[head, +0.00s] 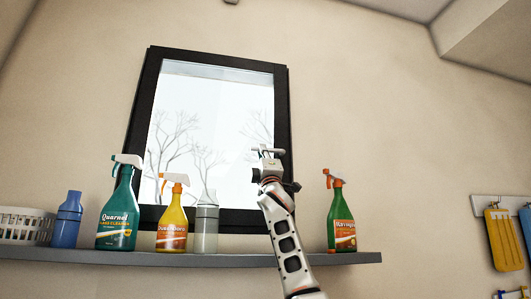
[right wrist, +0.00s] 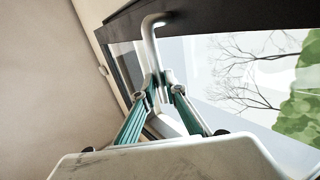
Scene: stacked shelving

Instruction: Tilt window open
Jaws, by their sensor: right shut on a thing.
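The window stands in the wall, with a dark frame (head: 150,95) around pale glass and bare trees outside. Its dark frame (right wrist: 215,14) also crosses the top of the right wrist view. A pale, bent window handle (right wrist: 150,24) hangs down from the frame there. My right gripper (right wrist: 163,88) is shut on the lower part of this handle. In the head view, my right gripper (head: 268,153) is at the window's right side and hides most of the handle. I cannot tell whether the window is tilted. My left gripper is not in view.
A grey shelf (head: 120,254) runs below the window. It holds a white basket (head: 25,226), a blue bottle (head: 67,222), a teal spray bottle (head: 118,207), a yellow one (head: 172,219), a grey bottle (head: 206,229) and a green one (head: 341,218). My right arm passes between the last two.

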